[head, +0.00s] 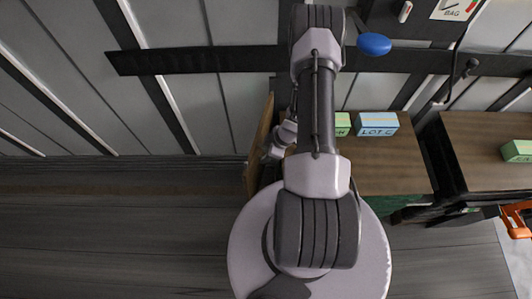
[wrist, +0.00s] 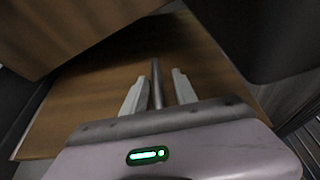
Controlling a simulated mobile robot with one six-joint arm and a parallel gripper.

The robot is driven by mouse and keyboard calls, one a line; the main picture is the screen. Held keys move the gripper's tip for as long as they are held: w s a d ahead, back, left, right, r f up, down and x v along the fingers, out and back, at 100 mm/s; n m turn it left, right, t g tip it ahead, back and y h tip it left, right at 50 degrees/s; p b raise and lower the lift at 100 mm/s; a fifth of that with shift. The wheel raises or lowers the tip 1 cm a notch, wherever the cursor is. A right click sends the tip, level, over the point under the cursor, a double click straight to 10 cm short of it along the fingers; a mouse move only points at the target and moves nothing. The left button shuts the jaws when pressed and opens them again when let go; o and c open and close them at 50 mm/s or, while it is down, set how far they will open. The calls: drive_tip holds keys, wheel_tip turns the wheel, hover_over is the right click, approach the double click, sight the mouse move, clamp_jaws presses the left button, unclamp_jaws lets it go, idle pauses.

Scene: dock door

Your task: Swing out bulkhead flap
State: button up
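A wooden panel (wrist: 95,85), which looks like the flap, fills much of the wrist view. In the head view a brown panel (head: 261,140) stands nearly edge-on at the left side of the wooden cabinet, swung out from it. My gripper (wrist: 159,76) is open in the wrist view, its two pale fingers pointing at the panel. A thin grey bar (wrist: 156,82), seemingly a handle, lies between the fingers with a gap showing on each side.
The wooden cabinet top (head: 385,165) carries a blue LOT C box (head: 377,124) and a green box (head: 342,124). Another wooden top (head: 485,150) with a green box (head: 517,151) stands at right. A blue knob (head: 374,44) juts from the wall. Floor at left is clear.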

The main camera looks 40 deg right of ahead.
drive_tip(key=p+v, duration=0.6)
drive_tip(key=v, duration=1.1)
drive_tip(key=shift+r, duration=0.2)
